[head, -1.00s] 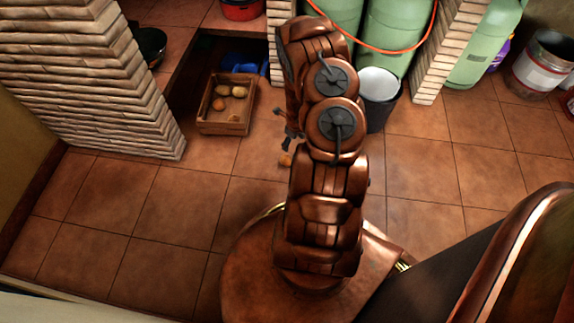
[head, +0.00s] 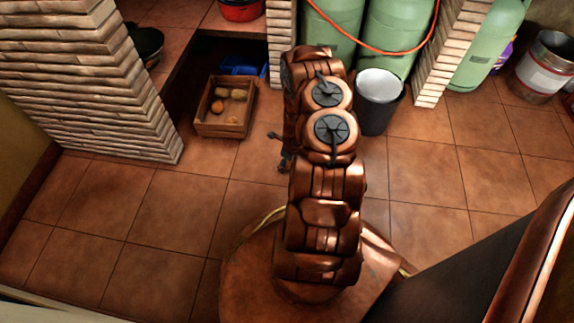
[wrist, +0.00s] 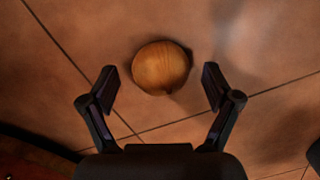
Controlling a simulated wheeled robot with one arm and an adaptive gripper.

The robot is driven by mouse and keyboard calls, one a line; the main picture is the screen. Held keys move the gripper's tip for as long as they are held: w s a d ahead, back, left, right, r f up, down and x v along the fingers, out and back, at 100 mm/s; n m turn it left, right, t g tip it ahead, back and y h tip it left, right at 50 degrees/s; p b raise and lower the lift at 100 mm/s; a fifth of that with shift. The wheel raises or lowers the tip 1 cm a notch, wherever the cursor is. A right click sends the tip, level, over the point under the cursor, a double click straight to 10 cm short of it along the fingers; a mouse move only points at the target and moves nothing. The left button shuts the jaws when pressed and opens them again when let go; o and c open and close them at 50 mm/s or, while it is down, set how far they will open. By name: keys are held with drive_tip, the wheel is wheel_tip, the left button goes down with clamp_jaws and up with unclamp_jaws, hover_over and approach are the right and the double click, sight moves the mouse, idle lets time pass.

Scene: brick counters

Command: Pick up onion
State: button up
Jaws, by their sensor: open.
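A round golden-brown onion (wrist: 161,67) lies on the tiled floor in the wrist view, a little beyond and between the fingertips. My gripper (wrist: 160,88) is open, with one finger on each side of the onion's near part and neither visibly touching it. In the head view my gripper (head: 283,152) shows only in part beside my arm, low over the floor. The onion on the floor is hidden there.
A wooden crate (head: 222,131) with several round vegetables stands left of my arm, by a brick pillar (head: 95,75). A dark bucket (head: 377,112) and green gas cylinders (head: 392,35) stand behind and right. Floor tiles at left and right are clear.

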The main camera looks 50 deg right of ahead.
drive_tip(key=shift+f, duration=0.35)
drive_tip(key=shift+r, duration=0.1)
drive_tip(key=c, duration=1.3)
